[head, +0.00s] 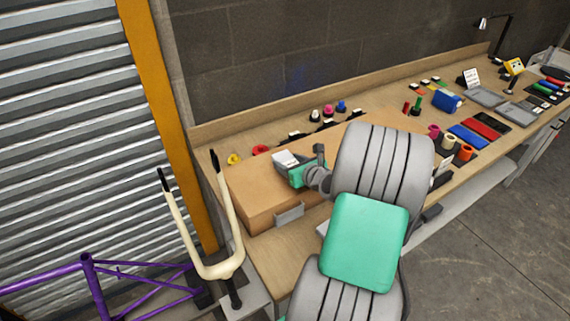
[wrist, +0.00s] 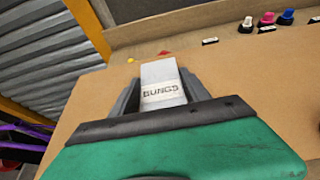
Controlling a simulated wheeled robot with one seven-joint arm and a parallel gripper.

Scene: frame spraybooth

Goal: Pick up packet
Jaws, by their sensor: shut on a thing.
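The packet (wrist: 163,84) is a small white-grey block with a label reading "BUNGS". My gripper (wrist: 163,92) is shut on it, with a dark finger on each side of the packet in the wrist view. In the head view the packet (head: 286,159) shows as a pale shape at the tip of my gripper (head: 290,165), over the top of a brown cardboard box. The packet's lower end is hidden by my gripper in the wrist view. I cannot tell whether the packet touches the box top.
The large brown box (head: 262,205) lies on the wooden bench (head: 272,262). Coloured bungs (head: 328,110) stand behind it along the bench. A cream fork (head: 229,266) and purple frame (head: 88,272) stand at the left. Spools and trays fill the bench's right part.

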